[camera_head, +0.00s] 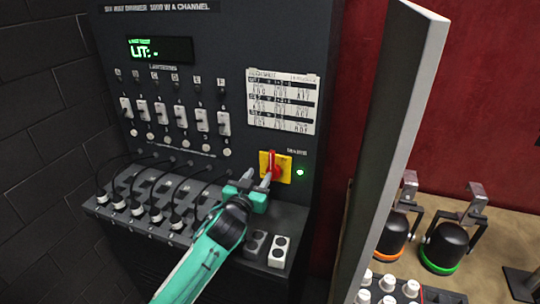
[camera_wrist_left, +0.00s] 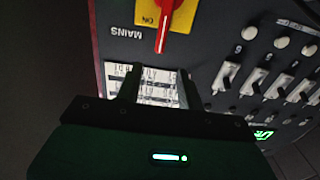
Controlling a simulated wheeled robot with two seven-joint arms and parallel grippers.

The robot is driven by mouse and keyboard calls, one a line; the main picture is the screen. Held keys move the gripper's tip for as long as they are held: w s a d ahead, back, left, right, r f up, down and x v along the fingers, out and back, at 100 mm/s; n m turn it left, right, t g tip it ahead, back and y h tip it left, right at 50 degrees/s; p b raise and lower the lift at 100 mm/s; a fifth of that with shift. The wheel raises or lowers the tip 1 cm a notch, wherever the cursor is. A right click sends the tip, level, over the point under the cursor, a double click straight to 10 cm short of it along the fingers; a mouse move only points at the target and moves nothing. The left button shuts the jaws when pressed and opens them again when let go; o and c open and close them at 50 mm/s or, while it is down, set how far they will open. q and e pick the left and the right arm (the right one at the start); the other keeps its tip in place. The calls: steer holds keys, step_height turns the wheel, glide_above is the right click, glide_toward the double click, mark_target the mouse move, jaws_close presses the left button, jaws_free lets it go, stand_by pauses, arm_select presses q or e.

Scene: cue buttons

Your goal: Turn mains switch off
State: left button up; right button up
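The mains switch is a red rotary handle (camera_head: 271,161) on a yellow plate (camera_head: 284,170), low on the right of the dark dimmer panel (camera_head: 225,85). Its handle stands about upright. A green light (camera_head: 300,172) glows beside it. In the left wrist view the red handle (camera_wrist_left: 164,28) shows upside down, with "ON" on the yellow plate (camera_wrist_left: 181,18). My left gripper (camera_head: 257,178) is just in front and lower left of the switch. In the left wrist view its fingers (camera_wrist_left: 158,72) are apart with nothing held, and the handle lies beyond their tips. My right gripper is out of view.
Several white sliders (camera_head: 181,116) and a lit display (camera_head: 160,50) are on the panel. Cables with plugs (camera_head: 155,212) run along the ledge to the left. White sockets (camera_head: 278,250) lie below the gripper. A tall grey board (camera_head: 385,150) stands on the right, with lamps (camera_head: 445,245) beyond.

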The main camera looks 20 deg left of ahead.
mark_target(271, 156)
arm_select(q)
steer(key=w+p, duration=0.1)
steer(key=w, duration=0.4)
steer(key=w+p, duration=0.2)
steer(key=w, duration=0.3)
steer(key=shift+w+d, duration=0.2)
steer(key=shift+w, duration=0.15)
steer(key=shift+f, duration=0.1)
jaws_close()
